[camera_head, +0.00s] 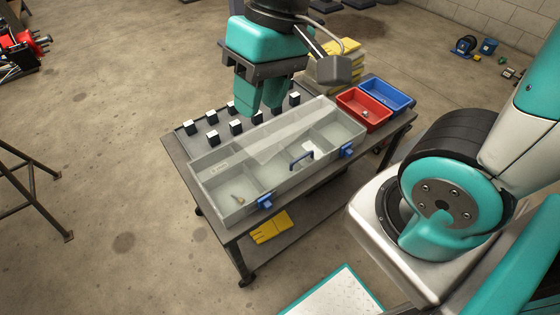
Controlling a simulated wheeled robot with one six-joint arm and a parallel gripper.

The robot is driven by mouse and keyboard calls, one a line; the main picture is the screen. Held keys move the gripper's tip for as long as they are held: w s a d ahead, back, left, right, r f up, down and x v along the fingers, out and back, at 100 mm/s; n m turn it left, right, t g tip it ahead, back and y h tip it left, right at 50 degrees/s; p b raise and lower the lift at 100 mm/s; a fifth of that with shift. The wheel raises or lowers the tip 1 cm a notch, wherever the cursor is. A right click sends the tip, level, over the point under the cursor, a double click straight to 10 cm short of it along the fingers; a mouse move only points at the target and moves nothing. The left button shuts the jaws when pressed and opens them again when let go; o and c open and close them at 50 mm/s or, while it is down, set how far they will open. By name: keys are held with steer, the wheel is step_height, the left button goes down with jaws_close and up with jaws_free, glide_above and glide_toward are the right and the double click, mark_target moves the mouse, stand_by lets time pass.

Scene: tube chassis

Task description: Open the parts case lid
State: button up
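The parts case (230,170) is a clear, shallow box with compartments on the cart top. Its clear lid (290,135) appears to lie over the box; its exact angle is hard to tell through the transparent plastic. A blue handle (301,159) is on the near side, between two blue latches (265,201) and (347,150). A small brass-coloured part (238,199) lies in the left compartment. My gripper (260,112) points down above the far side of the case. Its two teal fingers stand slightly apart with nothing visible between them. Whether they touch the lid is unclear.
Several black-and-white blocks (212,137) stand behind the case on the cart (177,150). A red bin (363,109) and a blue bin (385,93) are to the right, with yellow-and-grey stacked items (345,50) beyond. Yellow gloves (270,228) lie on the lower shelf.

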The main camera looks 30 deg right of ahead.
steer(key=w+d+f+m+h+b, duration=0.2)
steer(key=w+d+f+m+b, duration=0.2)
steer(key=w+d+f+m, duration=0.4)
steer(key=m+g+h+b, duration=0.1)
steer(key=m+g+b, duration=0.15)
steer(key=m, duration=0.85)
glide_above(299, 153)
steer(key=a, duration=0.3)
steer(key=w+x, duration=0.2)
steer(key=x, duration=0.8)
steer(key=shift+m, duration=0.4)
steer(key=x, duration=0.5)
steer(key=b+x, duration=0.1)
steer(key=x, duration=0.5)
steer(key=b+x, duration=0.1)
steer(key=x, duration=0.5)
steer(key=shift+w+d+f, duration=0.25)
steer(key=shift+d, duration=0.1)
jaws_close()
